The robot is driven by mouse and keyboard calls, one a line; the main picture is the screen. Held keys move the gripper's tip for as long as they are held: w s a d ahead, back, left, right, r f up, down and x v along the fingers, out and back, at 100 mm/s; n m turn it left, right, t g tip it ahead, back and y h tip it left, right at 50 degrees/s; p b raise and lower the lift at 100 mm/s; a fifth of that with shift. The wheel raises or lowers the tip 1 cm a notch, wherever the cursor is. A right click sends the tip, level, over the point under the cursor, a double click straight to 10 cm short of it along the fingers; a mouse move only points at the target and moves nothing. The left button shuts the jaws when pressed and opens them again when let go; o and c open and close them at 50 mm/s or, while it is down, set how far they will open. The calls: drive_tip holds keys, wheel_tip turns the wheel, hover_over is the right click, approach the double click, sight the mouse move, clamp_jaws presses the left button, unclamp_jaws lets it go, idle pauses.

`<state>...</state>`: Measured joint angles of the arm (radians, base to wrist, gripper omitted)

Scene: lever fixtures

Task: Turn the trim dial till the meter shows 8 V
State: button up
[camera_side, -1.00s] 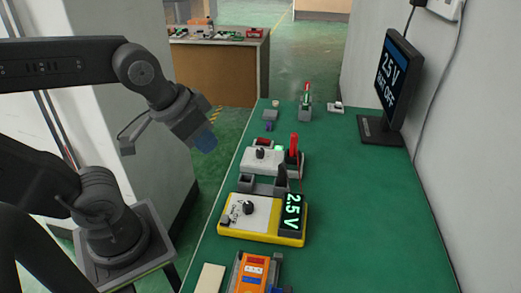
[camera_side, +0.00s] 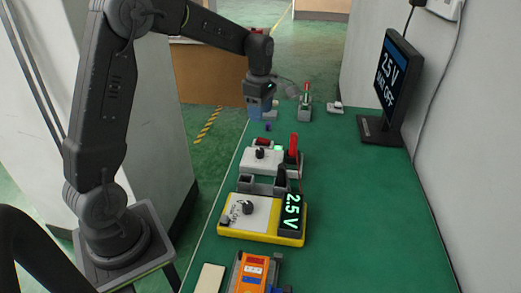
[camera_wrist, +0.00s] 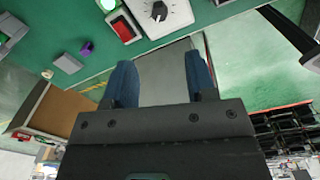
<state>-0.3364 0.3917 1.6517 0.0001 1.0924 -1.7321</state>
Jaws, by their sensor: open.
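The yellow meter (camera_side: 262,236) lies on the green bench and its display (camera_side: 291,212) reads 2.5 V. A black dial (camera_side: 248,207) sits on its pale face. Behind it, a light grey box (camera_side: 276,163) carries another black dial (camera_side: 260,153); its dial (camera_wrist: 159,11) also shows at the top of the wrist view, beside a red rocker switch (camera_wrist: 124,27). I cannot tell from labels which is the trim dial. My gripper (camera_side: 262,110) is open and empty, with blue fingers, over the bench's far left edge. In the wrist view my gripper (camera_wrist: 160,68) is apart from the dial.
A monitor (camera_side: 393,75) at the right reads 2.5 V, with a second line ending in OFF. A red lever (camera_side: 293,146) stands upright by the grey box. An orange device (camera_side: 257,272) and a pale block (camera_side: 210,278) are in front. The bench's right side (camera_side: 370,210) is clear.

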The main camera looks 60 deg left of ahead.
sight(261, 150)
wheel_tip(261, 150, down, 14)
drive_tip(key=shift+w+a+f, duration=0.1)
idle(0.5)
drive_tip(key=shift+c, duration=0.5)
drive_tip(key=c, duration=0.8)
